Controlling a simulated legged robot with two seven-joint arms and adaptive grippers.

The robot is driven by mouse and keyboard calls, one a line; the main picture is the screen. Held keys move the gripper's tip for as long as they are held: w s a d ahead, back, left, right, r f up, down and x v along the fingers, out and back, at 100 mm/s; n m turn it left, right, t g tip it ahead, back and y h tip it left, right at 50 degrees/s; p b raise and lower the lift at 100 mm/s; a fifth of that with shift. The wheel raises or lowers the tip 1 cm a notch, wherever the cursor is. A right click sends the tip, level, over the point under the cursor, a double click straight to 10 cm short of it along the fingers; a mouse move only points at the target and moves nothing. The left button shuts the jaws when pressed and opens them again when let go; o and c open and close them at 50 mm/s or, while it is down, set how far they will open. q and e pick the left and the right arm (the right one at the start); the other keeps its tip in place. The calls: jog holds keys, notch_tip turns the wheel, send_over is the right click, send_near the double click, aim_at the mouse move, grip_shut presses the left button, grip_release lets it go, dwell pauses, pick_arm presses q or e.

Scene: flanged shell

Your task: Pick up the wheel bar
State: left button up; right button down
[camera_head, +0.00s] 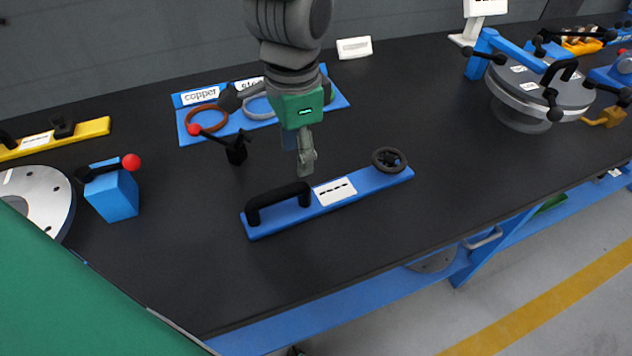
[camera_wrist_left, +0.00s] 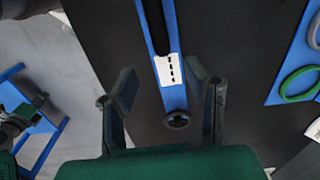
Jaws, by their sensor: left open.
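The wheel bar (camera_head: 333,198) is a blue bar lying on the dark table, with a black arched handle at its left end, a white label in the middle and a black handwheel (camera_head: 389,160) at its right end. In the left wrist view the bar (camera_wrist_left: 175,97) runs from the top edge down to its wheel (camera_wrist_left: 177,120). My left gripper (camera_head: 306,160) points down above and behind the bar, apart from it. Its two fingers (camera_wrist_left: 163,92) are spread and empty, with the label end of the bar showing between them.
A blue board (camera_head: 182,112) with rings and labels lies behind my gripper. A red-knobbed lever on a blue block (camera_head: 112,195) stands at left, near a yellow bar (camera_head: 92,128). A round flanged shell (camera_head: 530,95) stands at right. The table is clear in front of the bar.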

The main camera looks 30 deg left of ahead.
pick_arm(q)
jog(key=b, duration=0.1)
send_near(293, 205)
jog(key=d, duration=0.2)
jog(key=d+f, duration=0.1)
jog(key=shift+w, duration=0.3)
jog(key=a+f, duration=0.1)
jog(key=a+f+b, duration=0.1)
jog(key=f, duration=0.1)
jog(key=a+f, duration=0.1)
jog(key=f, duration=0.1)
jog(key=shift+s+a, duration=0.3)
jog(key=shift+a, duration=0.1)
jog(key=shift+w+d+f+b, duration=0.1)
jog(key=shift+d+f+b, duration=0.35)
jog(key=shift+d+f, duration=0.5)
jog(key=shift+d+r, duration=0.15)
jog(key=shift+d, duration=0.25)
jog(key=shift+a, duration=0.45)
grip_shut()
jog(key=shift+a, duration=0.5)
pick_arm(e)
jog(key=f, duration=0.3)
jog(key=shift+s+d+f, duration=0.1)
jog(key=shift+d+f, duration=0.1)
jog(key=shift+d, duration=0.05)
